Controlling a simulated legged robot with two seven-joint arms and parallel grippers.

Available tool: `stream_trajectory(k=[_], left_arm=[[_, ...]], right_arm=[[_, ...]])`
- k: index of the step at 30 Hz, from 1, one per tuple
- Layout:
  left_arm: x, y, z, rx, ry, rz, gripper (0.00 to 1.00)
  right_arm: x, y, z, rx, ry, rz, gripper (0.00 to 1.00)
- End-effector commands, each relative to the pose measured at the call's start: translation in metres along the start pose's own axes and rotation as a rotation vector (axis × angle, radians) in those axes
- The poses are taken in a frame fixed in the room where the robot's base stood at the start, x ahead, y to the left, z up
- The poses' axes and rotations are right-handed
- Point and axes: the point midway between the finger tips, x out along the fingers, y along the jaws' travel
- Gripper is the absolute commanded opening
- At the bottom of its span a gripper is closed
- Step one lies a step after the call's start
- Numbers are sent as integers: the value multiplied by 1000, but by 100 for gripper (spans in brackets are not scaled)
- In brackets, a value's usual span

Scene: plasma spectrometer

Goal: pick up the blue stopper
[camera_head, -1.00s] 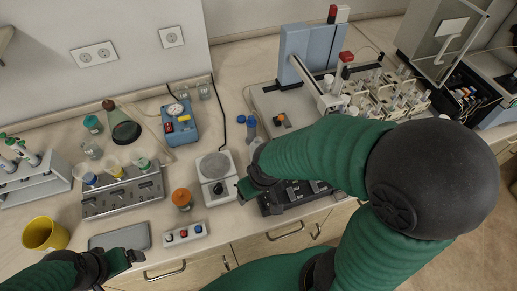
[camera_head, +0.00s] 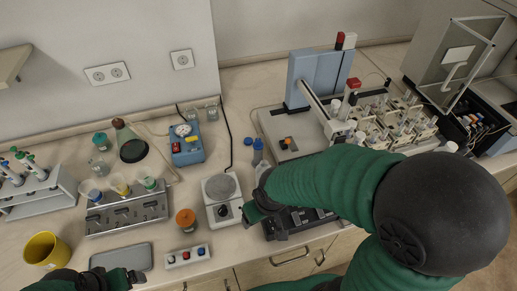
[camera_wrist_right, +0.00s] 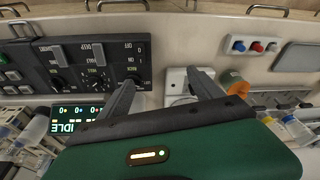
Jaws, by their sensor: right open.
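My right gripper (camera_head: 250,212) is low at the scale's right edge, in front of the bottle and apart from the blue cap. In the right wrist view its two fingers (camera_wrist_right: 162,88) are spread with nothing between them. My left gripper (camera_head: 138,277) is at the bottom left, near the grey flat tray; its jaw gap is not clear.
The white scale (camera_head: 221,188), blue pump box (camera_head: 187,144) and orange-topped jar (camera_head: 186,219) are nearby. A three-button box (camera_head: 187,256) lies at the front. A large autosampler (camera_head: 318,76) stands right. My right arm hides part of the bench. A black control panel (camera_wrist_right: 95,62) shows in the wrist view.

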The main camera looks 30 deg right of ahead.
Motion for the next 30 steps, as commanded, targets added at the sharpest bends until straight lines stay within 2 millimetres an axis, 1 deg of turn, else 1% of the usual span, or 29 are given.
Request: stream_trajectory(k=[8,9,11,12,14,15,17,18,21,22,24,26,28,29,30], left_arm=[[0,0,0,0,0,0,91],[0,0,0,0,0,0,91],[0,0,0,0,0,0,91],[0,0,0,0,0,0,91],[-1,0,0,0,0,0,91],[-2,0,0,0,0,0,91],[-3,0,-1,0,0,0,91],[-4,0,-1,0,0,0,91],[-5,0,-1,0,0,0,91],[-5,0,-1,0,0,0,91],[-6,0,-1,0,0,0,91],[-6,0,-2,0,0,0,91],[-7,0,-2,0,0,0,91],[-8,0,-2,0,0,0,91],[-9,0,-2,0,0,0,91]], right_arm=[[0,0,0,0,0,0,75],[0,0,0,0,0,0,74],[-1,1,-3,6,2,1,66],[-2,2,-13,21,8,3,61],[-8,9,-38,69,20,11,61],[-13,16,-62,116,33,22,61],[-24,32,-104,202,55,45,61],[-32,43,-130,263,71,64,61],[-54,73,-186,398,110,115,61],[-60,80,-198,431,120,129,61],[-72,93,-218,488,141,155,61],[-78,99,-226,516,152,167,61],[-74,103,-230,528,154,172,61],[-70,104,-230,529,154,173,61],[-61,106,-230,528,152,173,61]])
